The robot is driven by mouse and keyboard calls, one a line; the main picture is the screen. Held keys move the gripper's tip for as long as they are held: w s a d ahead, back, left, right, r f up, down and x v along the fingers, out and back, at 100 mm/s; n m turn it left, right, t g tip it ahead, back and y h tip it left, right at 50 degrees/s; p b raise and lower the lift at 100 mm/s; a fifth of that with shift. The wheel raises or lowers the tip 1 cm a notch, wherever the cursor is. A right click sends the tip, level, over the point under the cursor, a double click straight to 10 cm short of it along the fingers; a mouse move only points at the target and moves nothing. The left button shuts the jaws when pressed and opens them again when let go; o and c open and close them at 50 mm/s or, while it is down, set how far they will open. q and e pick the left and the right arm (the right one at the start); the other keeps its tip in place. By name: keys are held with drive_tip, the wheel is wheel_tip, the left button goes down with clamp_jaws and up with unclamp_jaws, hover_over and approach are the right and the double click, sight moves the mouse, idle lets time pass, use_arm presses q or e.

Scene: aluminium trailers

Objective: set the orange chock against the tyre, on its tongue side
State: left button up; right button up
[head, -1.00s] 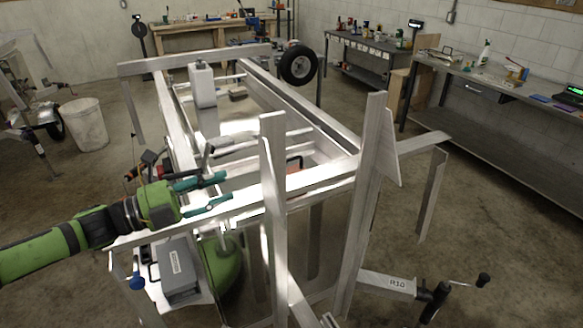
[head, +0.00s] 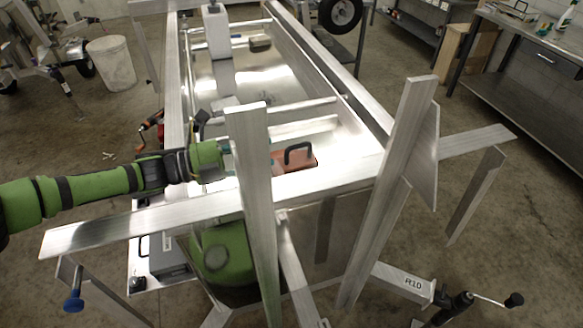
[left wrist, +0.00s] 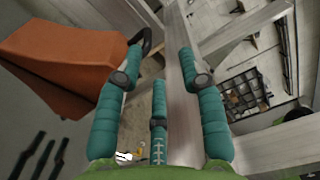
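The orange chock (head: 300,162) with a black handle rests inside the aluminium trailer frame, just behind the front crossbar. In the left wrist view, the chock (left wrist: 65,55) fills the upper left, and its black handle reaches near the left fingertip. My left gripper (head: 227,150) is left of the chock, its fingers mostly hidden by an upright post in the head view. In the left wrist view, the gripper (left wrist: 160,62) has its teal fingers spread with nothing held between them. A black tyre (head: 340,12) with a light hub shows at the top. My right gripper is not in view.
An upright post (head: 250,190) and a leaning post (head: 392,180) stand in front of the chock. The front crossbar (head: 130,222) runs below my left arm. A white bucket (head: 110,62) is at the far left.

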sight(296, 145)
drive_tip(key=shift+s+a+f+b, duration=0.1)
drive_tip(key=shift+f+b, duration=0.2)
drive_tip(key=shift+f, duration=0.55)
use_arm(q)
drive_tip(key=x, duration=0.2)
drive_tip(key=f+x, duration=0.1)
drive_tip(key=x, duration=0.2)
drive_tip(key=b+x, duration=0.1)
drive_tip(key=x, duration=0.1)
drive_tip(key=shift+w+d+f, duration=0.3)
drive_tip(key=shift+w, duration=0.1)
drive_tip(key=shift+w+d, duration=0.2)
drive_tip(key=shift+d, duration=0.15)
drive_tip(key=shift+s+a, duration=0.1)
drive_tip(key=shift+a, duration=0.05)
drive_tip(key=shift+c, duration=1.2)
clamp_jaws()
drive_tip(key=shift+r, duration=0.2)
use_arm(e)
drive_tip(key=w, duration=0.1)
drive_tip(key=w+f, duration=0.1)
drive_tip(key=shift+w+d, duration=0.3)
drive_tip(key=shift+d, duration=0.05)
